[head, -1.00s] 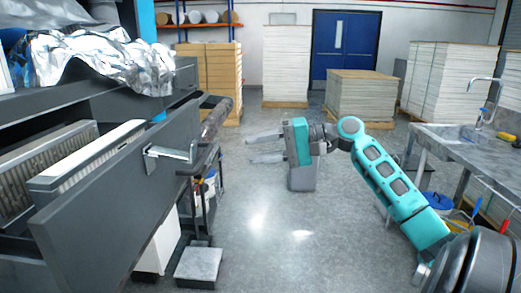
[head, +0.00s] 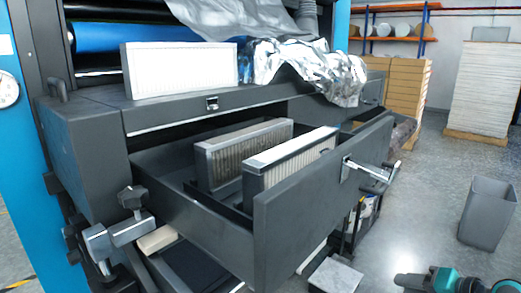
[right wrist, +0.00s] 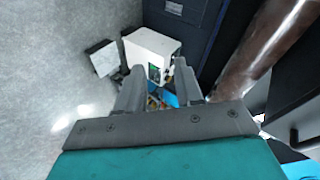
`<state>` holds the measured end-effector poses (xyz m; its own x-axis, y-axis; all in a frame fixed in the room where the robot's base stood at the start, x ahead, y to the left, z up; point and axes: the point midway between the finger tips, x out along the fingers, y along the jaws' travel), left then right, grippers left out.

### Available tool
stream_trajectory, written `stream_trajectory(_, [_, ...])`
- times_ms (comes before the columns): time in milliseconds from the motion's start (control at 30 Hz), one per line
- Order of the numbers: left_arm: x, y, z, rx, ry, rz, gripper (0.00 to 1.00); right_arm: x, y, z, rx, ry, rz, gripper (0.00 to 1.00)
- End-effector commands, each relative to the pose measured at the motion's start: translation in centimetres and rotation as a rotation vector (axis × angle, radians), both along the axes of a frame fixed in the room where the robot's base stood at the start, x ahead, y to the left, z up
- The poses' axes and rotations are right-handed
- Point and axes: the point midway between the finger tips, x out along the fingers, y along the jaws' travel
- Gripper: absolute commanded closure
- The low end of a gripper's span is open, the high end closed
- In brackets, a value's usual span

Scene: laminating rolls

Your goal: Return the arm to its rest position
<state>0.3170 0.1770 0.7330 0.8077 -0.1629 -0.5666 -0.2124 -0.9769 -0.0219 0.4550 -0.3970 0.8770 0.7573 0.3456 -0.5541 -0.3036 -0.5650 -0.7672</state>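My right gripper (right wrist: 158,88) shows in the right wrist view with its two grey fingers apart and nothing between them. Behind the fingers are the floor-level white box (right wrist: 152,48) and small coloured items. In the head view only a teal and grey part of my right arm (head: 445,281) shows at the bottom right edge. It is over open floor, to the right of the open drawer (head: 290,215). My left gripper and left arm are in neither view.
The drawer holds two pleated filters, a greyer one (head: 243,153) and a whiter one (head: 290,160). Another white filter (head: 180,70) stands on the machine ledge beside crumpled foil (head: 310,68). A grey bin (head: 487,213) stands on the floor at right. The floor between is clear.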

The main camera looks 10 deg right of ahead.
Motion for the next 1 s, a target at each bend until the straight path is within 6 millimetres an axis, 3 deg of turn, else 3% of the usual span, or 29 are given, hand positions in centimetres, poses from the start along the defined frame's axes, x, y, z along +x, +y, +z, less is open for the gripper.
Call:
stream_trajectory(33, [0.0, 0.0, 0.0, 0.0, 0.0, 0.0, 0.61, -1.2, 1.5, -3.2, -0.074, 0.013, 0.017, 0.64])
stream_trajectory(100, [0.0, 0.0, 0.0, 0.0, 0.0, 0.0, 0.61, -2.8, 3.4, -6.8, -0.196, 0.014, 0.05, 0.64])
stream_trajectory(200, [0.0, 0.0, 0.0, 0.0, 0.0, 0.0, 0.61, -5.3, 6.6, -10.8, -0.366, -0.004, 0.118, 0.64])
stream_trajectory(333, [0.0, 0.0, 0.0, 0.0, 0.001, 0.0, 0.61, -8.6, 11.4, -14.0, -0.571, -0.063, 0.23, 0.64])
stream_trajectory(500, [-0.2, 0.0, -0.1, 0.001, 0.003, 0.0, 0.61, -12.0, 17.5, -15.2, -0.785, -0.176, 0.367, 0.64])
stream_trajectory(633, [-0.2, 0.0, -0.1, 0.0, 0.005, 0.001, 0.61, -13.4, 20.6, -14.8, -0.884, -0.249, 0.432, 0.64])
stream_trajectory(767, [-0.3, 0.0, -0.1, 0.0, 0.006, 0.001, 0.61, -13.9, 21.9, -14.5, -0.931, -0.286, 0.459, 0.64])
stream_trajectory(1000, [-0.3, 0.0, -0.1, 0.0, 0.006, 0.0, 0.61, -14.0, 22.0, -14.5, -0.938, -0.29, 0.464, 0.64])
